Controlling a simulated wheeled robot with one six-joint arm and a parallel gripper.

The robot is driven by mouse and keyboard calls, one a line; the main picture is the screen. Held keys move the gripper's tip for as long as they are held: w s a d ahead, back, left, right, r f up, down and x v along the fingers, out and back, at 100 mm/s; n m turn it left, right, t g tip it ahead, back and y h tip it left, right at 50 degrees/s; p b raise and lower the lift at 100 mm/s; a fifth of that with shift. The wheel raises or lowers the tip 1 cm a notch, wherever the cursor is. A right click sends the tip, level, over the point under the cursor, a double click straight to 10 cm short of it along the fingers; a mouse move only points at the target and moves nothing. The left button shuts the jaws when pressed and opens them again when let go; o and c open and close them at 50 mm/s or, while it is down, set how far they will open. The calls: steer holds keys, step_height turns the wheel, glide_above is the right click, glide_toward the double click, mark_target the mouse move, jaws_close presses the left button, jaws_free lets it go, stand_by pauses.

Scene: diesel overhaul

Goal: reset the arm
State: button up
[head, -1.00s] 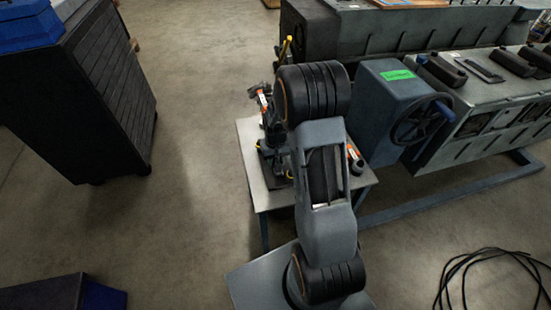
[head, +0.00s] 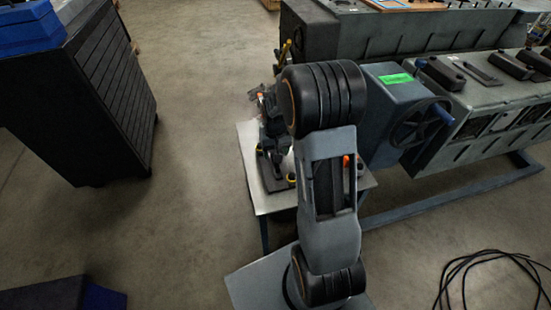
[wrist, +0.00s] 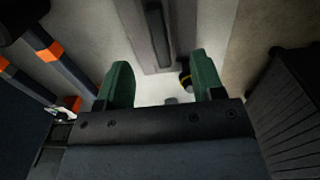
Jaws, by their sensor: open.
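My gripper (wrist: 162,88) shows in the wrist view as two green fingers spread wide apart, with nothing held between them. The arm hides part of that table, and I cannot make out the gripper's fingers there.
A dark stand with yellow-tipped parts (head: 270,170) is on the small table. A grey engine block with a handwheel (head: 420,122) stands to the right. A black slatted cabinet (head: 115,90) stands at left. Black cable (head: 490,275) lies on the floor at lower right. Open floor lies between cabinet and table.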

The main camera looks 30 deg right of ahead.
step_height(320, 180, up, 8)
steer(key=s+a+r+n+t+p, duration=0.1)
steer(key=s+a+r+p, duration=0.3)
steer(key=s+r, duration=0.3)
steer(key=s+a+r+n+t+p, duration=0.1)
steer(key=s+a+r+t+p, duration=0.1)
steer(key=s+a+r+p, duration=0.3)
steer(key=s+r, duration=0.3)
steer(key=s, duration=0.1)
stand_by(0.4)
